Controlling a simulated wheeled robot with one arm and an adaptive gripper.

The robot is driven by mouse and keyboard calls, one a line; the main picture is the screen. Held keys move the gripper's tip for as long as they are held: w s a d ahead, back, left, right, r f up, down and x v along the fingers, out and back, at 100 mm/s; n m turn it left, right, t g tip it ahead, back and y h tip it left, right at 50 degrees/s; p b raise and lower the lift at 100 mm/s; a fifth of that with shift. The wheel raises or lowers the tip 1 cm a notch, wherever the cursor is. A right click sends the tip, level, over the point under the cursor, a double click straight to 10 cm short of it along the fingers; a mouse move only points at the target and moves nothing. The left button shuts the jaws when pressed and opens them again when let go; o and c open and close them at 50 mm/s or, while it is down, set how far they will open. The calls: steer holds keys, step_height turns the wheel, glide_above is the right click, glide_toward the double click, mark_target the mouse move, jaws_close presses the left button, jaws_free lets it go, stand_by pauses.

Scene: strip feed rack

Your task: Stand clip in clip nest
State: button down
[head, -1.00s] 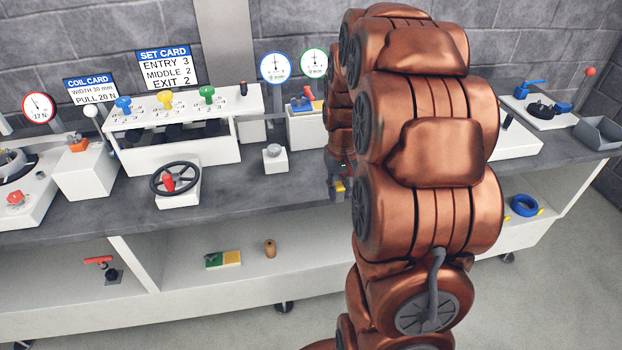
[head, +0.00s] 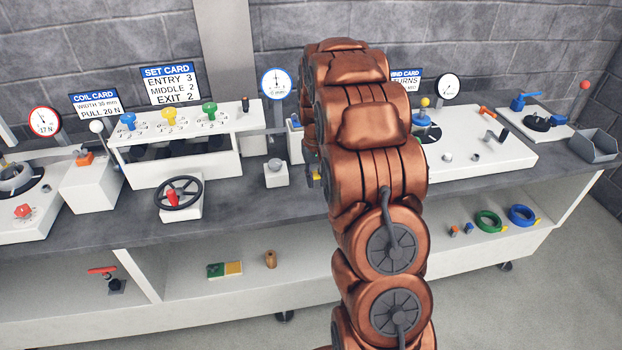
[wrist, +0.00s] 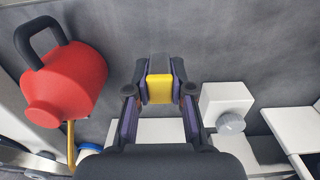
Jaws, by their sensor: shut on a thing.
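In the wrist view my gripper (wrist: 160,92) is shut on a small yellow piece (wrist: 159,89), which I take to be the clip. A grey face shows above its yellow one, between the dark fingertips. It is over the dark grey bench top, and I cannot tell how high. In the head view my copper arm hides most of the gripper; a bit of yellow (head: 317,181) shows at its left edge above the bench. I cannot pick out the clip nest for certain in either view.
In the wrist view a red body with a black handle (wrist: 65,85) is left of the gripper, and a white block with a grey knob (wrist: 227,101) is close right. The head view shows a black handwheel (head: 178,192) and a white lever box (head: 190,150) on the bench (head: 110,228).

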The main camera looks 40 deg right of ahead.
mark_target(311, 191)
steer(key=shift+w+d+p, duration=0.2)
steer(key=shift+w+p, duration=0.2)
steer(key=shift+w, duration=1.15)
step_height(311, 191, down, 3)
steer(key=shift+s+f+p, duration=0.1)
steer(key=shift+p, duration=0.65)
steer(key=shift+f, duration=0.25)
steer(key=shift+f, duration=0.15)
steer(key=c, duration=1)
jaws_free()
